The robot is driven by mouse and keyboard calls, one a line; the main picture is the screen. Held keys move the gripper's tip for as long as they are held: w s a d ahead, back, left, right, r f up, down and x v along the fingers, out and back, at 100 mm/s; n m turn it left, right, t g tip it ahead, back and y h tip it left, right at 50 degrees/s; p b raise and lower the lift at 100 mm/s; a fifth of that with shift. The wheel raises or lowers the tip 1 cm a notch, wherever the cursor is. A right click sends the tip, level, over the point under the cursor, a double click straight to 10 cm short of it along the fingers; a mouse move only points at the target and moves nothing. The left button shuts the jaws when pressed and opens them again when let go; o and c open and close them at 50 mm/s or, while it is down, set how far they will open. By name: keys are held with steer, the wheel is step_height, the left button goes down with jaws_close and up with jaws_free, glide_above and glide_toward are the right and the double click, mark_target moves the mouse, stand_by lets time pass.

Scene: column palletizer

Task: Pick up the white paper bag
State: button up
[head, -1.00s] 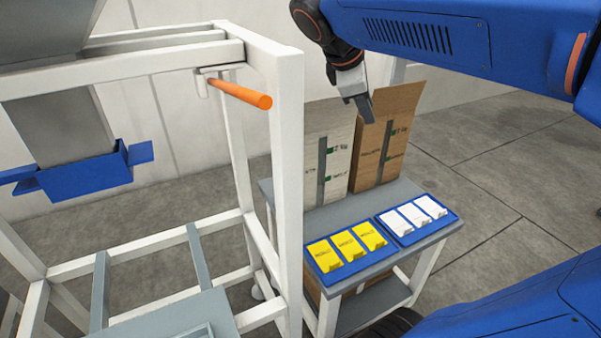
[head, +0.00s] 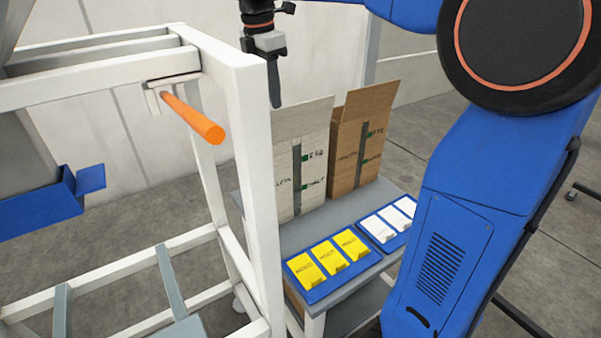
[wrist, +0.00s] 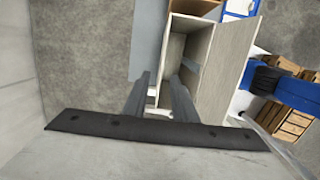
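The white paper bag (head: 300,172) stands upright on the grey table, tall and boxy with an open top and a raised back flap. My gripper (head: 275,102) points down above the bag's left part, by its back flap, apart from it as far as I can tell. In the wrist view my gripper (wrist: 161,77) shows two fingers apart with nothing held between them. The open white bag (wrist: 217,62) lies below and beyond the fingers, with its inside partly visible. The bag's lower left side is hidden by the white frame post in the head view.
A brown bag (head: 357,150) stands just right of the white one. Blue trays with yellow packets (head: 331,257) and white packets (head: 392,221) lie at the table's front. A white frame (head: 245,130) with an orange bar (head: 192,118) stands close on the left.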

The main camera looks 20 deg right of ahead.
step_height(320, 180, down, 18)
steer(key=d, duration=0.2)
steer(key=shift+r, duration=0.15)
stand_by(0.5)
jaws_close()
stand_by(1.3)
